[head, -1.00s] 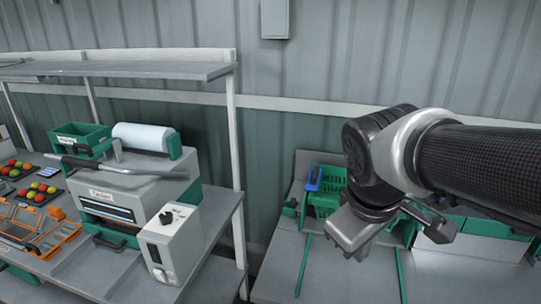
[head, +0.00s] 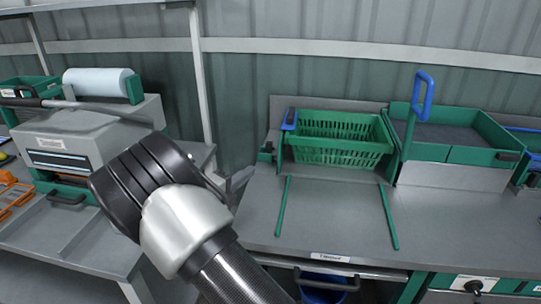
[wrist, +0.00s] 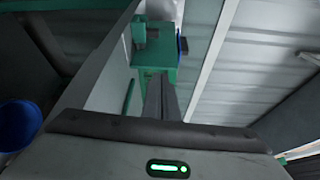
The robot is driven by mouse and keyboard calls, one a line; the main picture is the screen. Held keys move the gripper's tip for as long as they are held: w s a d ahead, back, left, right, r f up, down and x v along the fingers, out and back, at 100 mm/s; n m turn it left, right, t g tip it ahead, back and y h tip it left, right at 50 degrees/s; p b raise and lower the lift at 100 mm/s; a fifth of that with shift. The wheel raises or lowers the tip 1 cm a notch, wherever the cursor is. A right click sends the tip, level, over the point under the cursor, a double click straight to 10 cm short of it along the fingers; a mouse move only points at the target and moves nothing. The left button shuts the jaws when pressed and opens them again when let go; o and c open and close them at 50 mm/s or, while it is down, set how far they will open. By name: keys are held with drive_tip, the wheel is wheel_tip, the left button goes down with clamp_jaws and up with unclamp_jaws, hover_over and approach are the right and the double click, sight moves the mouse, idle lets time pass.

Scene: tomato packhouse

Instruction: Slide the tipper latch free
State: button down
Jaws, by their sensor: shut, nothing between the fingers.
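The tipper is a green slatted crate (head: 335,155) on the grey bench at the right of the head view, with a blue handle (head: 290,121) at its left. A small green bracket (head: 266,153) stands left of the crate; I take it for the latch. In the wrist view a green bracket (wrist: 155,58) with a dark knob (wrist: 183,45) is straight beyond the fingertips. My gripper (wrist: 161,78) is shut and empty, and I cannot tell if it touches the bracket. In the head view my wrist hides most of the gripper (head: 238,180), left of the bench's green rails.
A green-sided tray (head: 470,155) with a tall blue-handled lever (head: 423,95) stands right of the crate. A grey machine (head: 90,137) and a shelf post (head: 202,80) are at left. Bare bench (head: 330,220) lies in front of the crate between two green rails.

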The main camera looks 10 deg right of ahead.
drive_tip(key=shift+w+a+f+n+t+y, duration=0.2)
drive_tip(key=shift+a+f+n+t, duration=0.15)
drive_tip(key=shift+a+n, duration=0.2)
drive_tip(key=shift+w+a+f+n+t+y, duration=0.2)
drive_tip(key=shift+a+f+n+t, duration=0.1)
drive_tip(key=shift+a+n, duration=0.2)
drive_tip(key=b+x, duration=0.3)
drive_tip(key=x, duration=1.7)
drive_tip(key=shift+s+d, duration=0.1)
drive_tip(key=shift+d, duration=0.1)
drive_tip(key=shift+a, duration=0.15)
drive_tip(key=a, duration=0.1)
drive_tip(key=w+a, duration=0.1)
drive_tip(key=a, duration=0.1)
drive_tip(key=shift+a+p, duration=0.15)
drive_tip(key=shift+p, duration=0.2)
drive_tip(key=shift+a, duration=0.15)
